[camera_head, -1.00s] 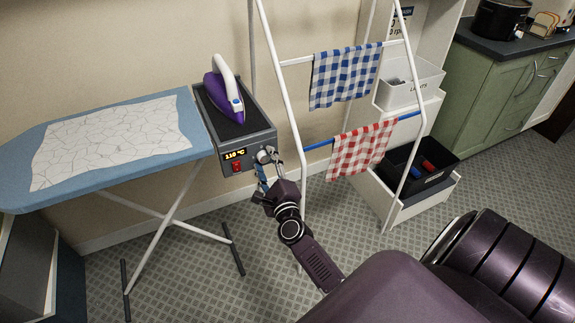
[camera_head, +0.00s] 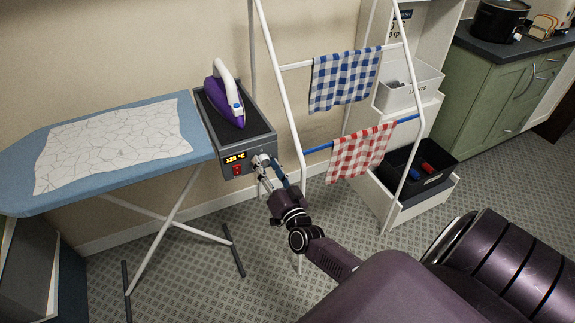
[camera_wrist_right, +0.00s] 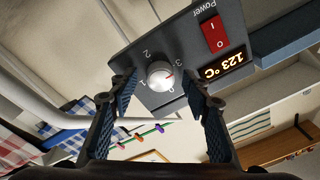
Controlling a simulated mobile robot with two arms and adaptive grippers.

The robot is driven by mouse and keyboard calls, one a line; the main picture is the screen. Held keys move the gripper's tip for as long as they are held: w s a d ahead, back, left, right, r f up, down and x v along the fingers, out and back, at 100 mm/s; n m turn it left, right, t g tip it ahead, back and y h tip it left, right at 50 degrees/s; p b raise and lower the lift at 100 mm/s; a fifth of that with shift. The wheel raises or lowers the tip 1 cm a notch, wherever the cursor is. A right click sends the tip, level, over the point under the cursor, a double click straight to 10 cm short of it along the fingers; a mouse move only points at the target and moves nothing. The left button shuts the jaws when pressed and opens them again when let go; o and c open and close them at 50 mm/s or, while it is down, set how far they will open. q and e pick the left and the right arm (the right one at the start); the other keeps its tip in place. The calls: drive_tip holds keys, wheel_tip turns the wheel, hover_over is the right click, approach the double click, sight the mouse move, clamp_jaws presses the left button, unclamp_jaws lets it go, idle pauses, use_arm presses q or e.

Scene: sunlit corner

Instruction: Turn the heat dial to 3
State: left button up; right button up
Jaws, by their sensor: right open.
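The heat dial (camera_wrist_right: 159,75) is a round silver knob on the grey front panel of the iron station (camera_head: 256,143). It also shows in the head view (camera_head: 261,160). Figures 1, 2 and 3 are printed around it. A red mark on the knob lies on the side of the 3; I cannot tell if it lines up exactly. The orange display (camera_wrist_right: 226,66) reads 123 °C. My right gripper (camera_wrist_right: 160,90) is open, its fingers spread to either side of the dial with gaps showing; it also shows in the head view (camera_head: 269,179). My left gripper is out of view.
A red power switch (camera_wrist_right: 214,34) sits beside the display. A purple iron (camera_head: 225,98) rests on the station. The ironing board (camera_head: 110,150) is at the left. A white drying rack (camera_head: 293,125) with checked cloths stands close to the right of my gripper.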

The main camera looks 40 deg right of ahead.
drive_tip(key=n, duration=0.3)
drive_tip(key=n+y+p, duration=0.1)
drive_tip(key=n, duration=0.3)
drive_tip(key=shift+d+r+n+p, duration=0.1)
drive_tip(key=shift+r+n+p, duration=0.05)
drive_tip(key=shift+n+p, duration=0.15)
drive_tip(key=n+y+p, duration=0.1)
drive_tip(key=n, duration=0.5)
drive_tip(key=shift+n, duration=1.5)
drive_tip(key=shift+n+g+b, duration=0.4)
drive_tip(key=shift+n+b, duration=0.7)
drive_tip(key=shift+n, duration=0.3)
drive_tip(key=s+a+p, duration=0.1)
drive_tip(key=s, duration=0.7)
drive_tip(key=s+a+f+g+y, duration=0.1)
drive_tip(key=s+f, duration=0.2)
drive_tip(key=f, duration=0.5)
drive_tip(key=s+a+f+m+g+y, duration=0.1)
drive_tip(key=s+a+f+g, duration=0.1)
drive_tip(key=f, duration=0.6)
drive_tip(key=s+a+f+m+g+y, duration=0.1)
drive_tip(key=s+f+g, duration=0.1)
drive_tip(key=f, duration=0.7)
drive_tip(key=shift+s+a+b, duration=0.4)
drive_tip(key=shift+s+b, duration=0.05)
drive_tip(key=shift+s, duration=0.4)
